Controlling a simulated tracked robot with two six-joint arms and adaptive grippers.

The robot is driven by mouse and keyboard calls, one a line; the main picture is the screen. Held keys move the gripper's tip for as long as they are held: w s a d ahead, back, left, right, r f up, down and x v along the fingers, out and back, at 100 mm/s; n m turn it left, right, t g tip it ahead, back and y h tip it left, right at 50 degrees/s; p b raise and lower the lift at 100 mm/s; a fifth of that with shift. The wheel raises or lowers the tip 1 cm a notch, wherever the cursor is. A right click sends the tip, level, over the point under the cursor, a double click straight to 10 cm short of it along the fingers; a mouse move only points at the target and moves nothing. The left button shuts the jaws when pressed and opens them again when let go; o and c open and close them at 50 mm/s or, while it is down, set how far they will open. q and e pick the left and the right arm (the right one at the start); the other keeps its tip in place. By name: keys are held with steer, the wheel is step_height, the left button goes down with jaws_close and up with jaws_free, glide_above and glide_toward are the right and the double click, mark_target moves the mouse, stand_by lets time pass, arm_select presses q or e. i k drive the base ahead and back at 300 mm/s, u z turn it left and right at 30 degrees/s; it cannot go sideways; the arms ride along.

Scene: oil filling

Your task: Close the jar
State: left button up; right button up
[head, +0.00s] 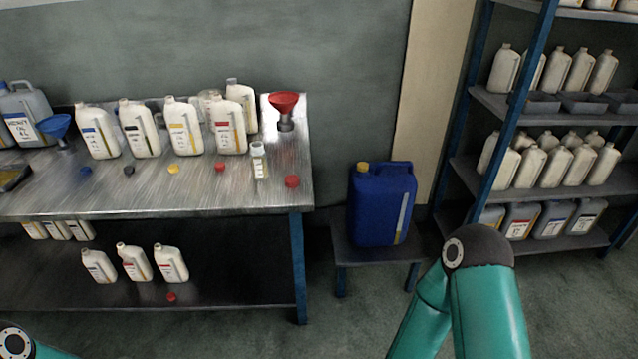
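A small clear jar (259,160) with a pale top stands upright near the front right of the metal table. Whether a lid sits on it is too small to tell. A red cap (292,182) lies on the table to the right of the jar, close to the front edge. More loose caps lie along the table: red (220,167), yellow (173,169), dark (129,170) and blue (86,171). My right arm shows at the lower right and my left arm only at the lower left corner. Neither gripper is visible.
Several white bottles (184,128) stand behind the caps on the table (130,203). A red funnel (285,103) stands at the back right, a blue funnel (57,127) at the left. A blue canister (380,205) sits on a stool right of the table. Shelves (545,184) stand far right.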

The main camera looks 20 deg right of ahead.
mark_target(258, 157)
steer(key=u, duration=0.3)
steer(key=i, duration=1.25)
steer(key=z, duration=0.15)
